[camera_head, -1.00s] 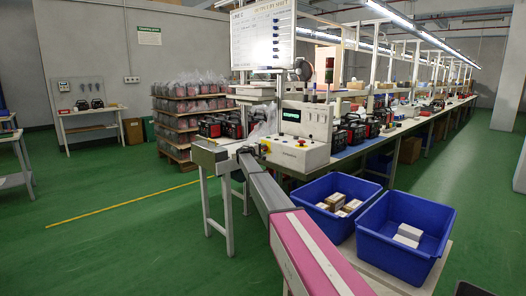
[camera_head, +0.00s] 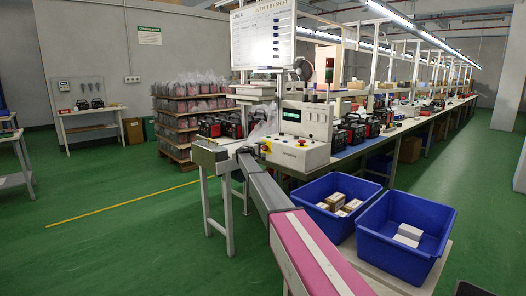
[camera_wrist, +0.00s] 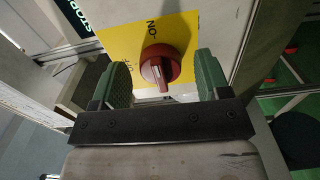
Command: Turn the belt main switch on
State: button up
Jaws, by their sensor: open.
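A red rotary switch (camera_wrist: 160,65) sits on a yellow plate (camera_wrist: 186,36) in the wrist view. "ON" is printed above the knob, upside down, and a partly hidden label is at its left. I cannot tell for sure which mark the knob points to. My gripper (camera_wrist: 164,78) is open, with one green-padded finger on each side of the knob. Gaps show between the knob and both fingers, so it is not gripped. In the head view the switch's face cannot be made out.
A control box (camera_head: 300,150) with a red button stands on the long bench, beyond two blue crates (camera_head: 405,238) holding small boxes. Green floor (camera_head: 110,240) is open at the left.

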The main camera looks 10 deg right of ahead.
jog(key=v, duration=1)
jog(key=shift+a, duration=0.2)
jog(key=shift+s, duration=0.15)
jog(key=s+d+f+m+g+y, duration=0.15)
jog(key=s+d+f, duration=0.35)
jog(key=s, duration=0.6)
jog(key=s+d+f+m+g+y, duration=0.1)
jog(key=s+d+f+g+y, duration=0.15)
jog(key=s+f, duration=0.7)
jog(key=s+d+f+m+g+y, duration=0.15)
jog(key=s+d+f, duration=0.3)
jog(key=s, duration=0.75)
jog(key=s+a+f+m+g+y, duration=0.1)
jog(key=s+f+y, duration=0.1)
jog(key=s, duration=1)
jog(key=s+a+f+m+g+y, duration=0.1)
jog(key=s+f+g+y, duration=0.1)
jog(key=s, duration=1.1)
jog(key=s+a+f+m+g+y, duration=0.1)
jog(key=s+f+y, duration=0.3)
jog(key=s, duration=0.9)
jog(key=shift+a+g+y, duration=0.25)
jog(key=shift+g+y, duration=0.3)
